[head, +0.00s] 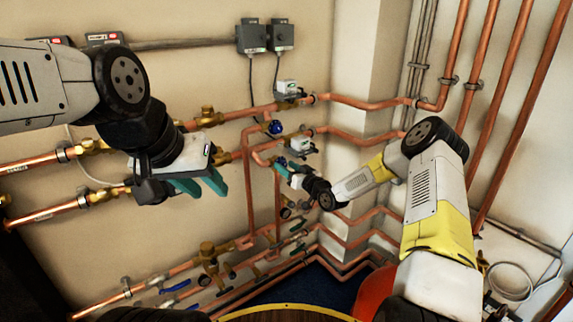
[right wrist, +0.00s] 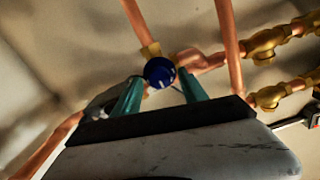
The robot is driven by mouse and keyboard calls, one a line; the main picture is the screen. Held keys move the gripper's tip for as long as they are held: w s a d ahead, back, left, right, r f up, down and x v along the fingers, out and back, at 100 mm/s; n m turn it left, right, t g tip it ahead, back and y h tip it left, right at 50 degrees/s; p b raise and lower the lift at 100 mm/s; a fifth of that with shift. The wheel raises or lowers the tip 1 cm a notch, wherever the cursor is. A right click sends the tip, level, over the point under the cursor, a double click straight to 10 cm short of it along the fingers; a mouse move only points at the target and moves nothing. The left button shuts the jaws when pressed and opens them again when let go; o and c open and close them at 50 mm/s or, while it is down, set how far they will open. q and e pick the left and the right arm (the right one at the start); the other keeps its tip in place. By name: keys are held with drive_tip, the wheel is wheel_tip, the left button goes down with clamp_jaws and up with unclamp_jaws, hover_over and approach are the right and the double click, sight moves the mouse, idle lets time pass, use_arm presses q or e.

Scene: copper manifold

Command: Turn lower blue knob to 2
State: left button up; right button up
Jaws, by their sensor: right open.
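The lower blue knob (head: 281,162) sits on a valve in the copper pipework, partly hidden in the head view by my right gripper (head: 284,171). In the right wrist view the blue knob (right wrist: 160,72) is round, with small pale marks on its face. It lies between the tips of the two teal fingers of my right gripper (right wrist: 159,79), which are apart. I cannot tell whether they touch it, and no number is readable. The upper blue knob (head: 275,127) is above it. My left gripper (head: 208,188) hangs empty to the left, its teal fingers slightly apart.
Copper pipes with brass fittings run along the wall, with a lower pipe row (head: 160,278) beneath. Grey boxes (head: 265,36) hang above. A white valve actuator (head: 301,146) stands beside the lower knob. Vertical pipes (head: 505,100) line the right wall.

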drive_tip(key=shift+w+a, duration=0.1)
drive_tip(key=shift+w, duration=0.05)
clamp_jaws()
idle(0.4)
drive_tip(key=n, duration=0.3)
drive_tip(key=shift+a+n, duration=0.1)
drive_tip(key=shift+n, duration=2.2)
